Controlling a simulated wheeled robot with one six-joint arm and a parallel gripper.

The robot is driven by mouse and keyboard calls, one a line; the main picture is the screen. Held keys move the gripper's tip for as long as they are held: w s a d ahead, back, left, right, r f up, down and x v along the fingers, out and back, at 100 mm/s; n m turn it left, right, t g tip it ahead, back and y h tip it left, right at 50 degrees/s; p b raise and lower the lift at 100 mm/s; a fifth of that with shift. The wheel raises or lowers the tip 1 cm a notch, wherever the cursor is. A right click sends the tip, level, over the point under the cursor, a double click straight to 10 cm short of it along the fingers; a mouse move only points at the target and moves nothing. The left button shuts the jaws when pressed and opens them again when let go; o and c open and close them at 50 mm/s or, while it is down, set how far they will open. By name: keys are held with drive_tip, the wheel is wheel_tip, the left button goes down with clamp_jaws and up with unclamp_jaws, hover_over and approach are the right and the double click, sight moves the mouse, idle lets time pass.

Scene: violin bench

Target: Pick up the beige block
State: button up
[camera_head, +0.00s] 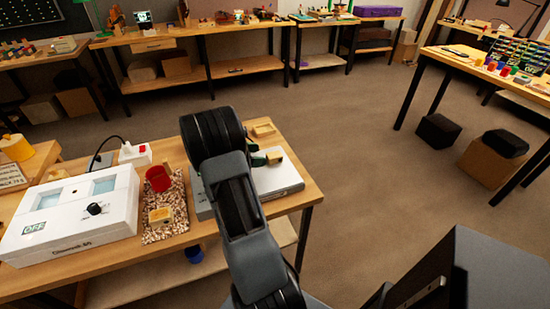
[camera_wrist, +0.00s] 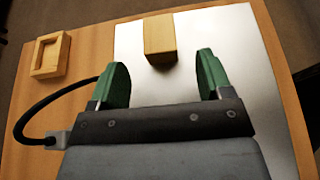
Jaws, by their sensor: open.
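The beige block (camera_wrist: 159,38) sits on a flat white plate-like surface (camera_wrist: 215,25) in the wrist view. My gripper (camera_wrist: 160,78) is open, with its green fingertips apart and the space between them empty. The block lies just beyond the fingertips, roughly centred between them, and is not touched. In the head view the beige block (camera_head: 274,158) shows at the right of the bench, on the white-topped device (camera_head: 285,182), beside my green fingers (camera_head: 258,160). My arm hides part of the device there.
A small wooden tray (camera_wrist: 50,55) lies left of the white surface, with a black cable near it. A white box with a knob (camera_head: 75,215), a red object (camera_head: 158,178) and a speckled mat (camera_head: 165,220) stand left of my arm.

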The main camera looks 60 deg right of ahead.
sight(270, 156)
drive_tip(key=shift+x, duration=3.2)
drive_tip(key=shift+a, duration=0.1)
drive_tip(key=c, duration=1)
